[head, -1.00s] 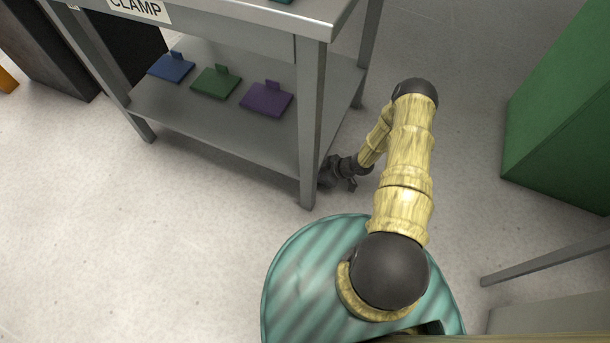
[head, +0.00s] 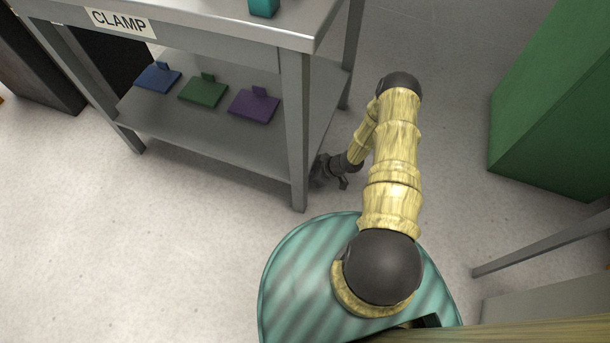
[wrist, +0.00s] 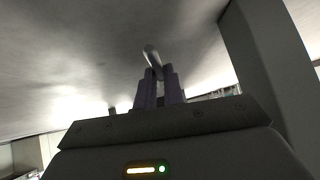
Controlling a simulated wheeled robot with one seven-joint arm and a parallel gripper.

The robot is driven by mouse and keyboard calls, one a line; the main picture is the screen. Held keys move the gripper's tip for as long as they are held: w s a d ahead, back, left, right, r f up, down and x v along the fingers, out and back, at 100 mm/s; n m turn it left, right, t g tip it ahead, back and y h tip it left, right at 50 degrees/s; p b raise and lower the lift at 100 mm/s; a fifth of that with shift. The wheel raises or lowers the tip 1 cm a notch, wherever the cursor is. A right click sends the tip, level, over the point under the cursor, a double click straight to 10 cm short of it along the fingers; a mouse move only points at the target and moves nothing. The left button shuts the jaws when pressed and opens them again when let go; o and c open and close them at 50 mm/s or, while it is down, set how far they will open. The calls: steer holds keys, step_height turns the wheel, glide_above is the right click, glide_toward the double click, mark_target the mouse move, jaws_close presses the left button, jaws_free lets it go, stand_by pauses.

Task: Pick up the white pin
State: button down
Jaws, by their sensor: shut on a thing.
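The white pin (wrist: 152,57) shows in the wrist view as a pale, rounded rod, slightly tilted, standing out from between the fingertips. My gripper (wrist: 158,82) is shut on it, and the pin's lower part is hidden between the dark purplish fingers. In the head view my gripper (head: 326,170) is low beside the near right leg of the grey table, partly hidden by that leg. The pin cannot be made out in the head view.
The grey table (head: 292,135) labelled CLAMP has a lower shelf with blue (head: 158,78), green (head: 203,91) and purple (head: 254,105) plates. A teal object (head: 264,7) stands on top. A green cabinet (head: 555,110) is at right. Floor at left is clear.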

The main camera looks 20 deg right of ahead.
steer(key=shift+r+p, duration=0.45)
steer(key=shift+r, duration=0.5)
steer(key=s+d+p, duration=0.1)
steer(key=s+d, duration=0.1)
steer(key=d, duration=0.3)
steer(key=s+d+p, duration=0.2)
steer(key=s+d, duration=0.1)
steer(key=d, duration=0.2)
steer(key=s+d+p, duration=0.1)
steer(key=s+d, duration=0.2)
steer(key=d, duration=0.3)
steer(key=shift+d+f+p, duration=0.1)
steer(key=shift+f+p, duration=0.15)
steer(key=shift+p, duration=0.15)
steer(key=shift+r, duration=0.1)
